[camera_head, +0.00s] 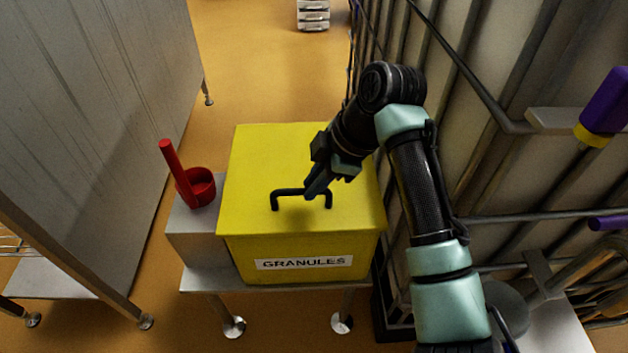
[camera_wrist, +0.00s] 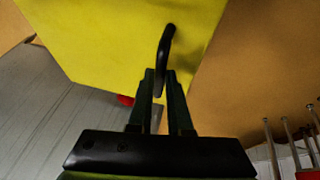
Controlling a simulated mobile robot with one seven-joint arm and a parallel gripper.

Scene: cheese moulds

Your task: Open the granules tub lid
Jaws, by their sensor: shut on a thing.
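The yellow granules tub (camera_head: 245,250) stands on a metal stand, with a white "GRANULES" label on its front. Its flat yellow lid (camera_head: 260,150) lies on top and looks closed. A black bar handle (camera_head: 288,191) rises from the lid near its front edge. My gripper (camera_head: 314,192) is shut on the right part of this handle. In the wrist view the two fingers (camera_wrist: 160,85) close around the handle (camera_wrist: 166,45), and the yellow lid (camera_wrist: 100,40) fills the upper left.
A red scoop (camera_head: 196,188) rests on a grey block (camera_head: 195,235) left of the tub. A metal cabinet (camera_head: 90,110) stands farther left. Metal racking (camera_head: 500,160) is close on the right, beside my arm. Open floor (camera_head: 270,70) lies behind the tub.

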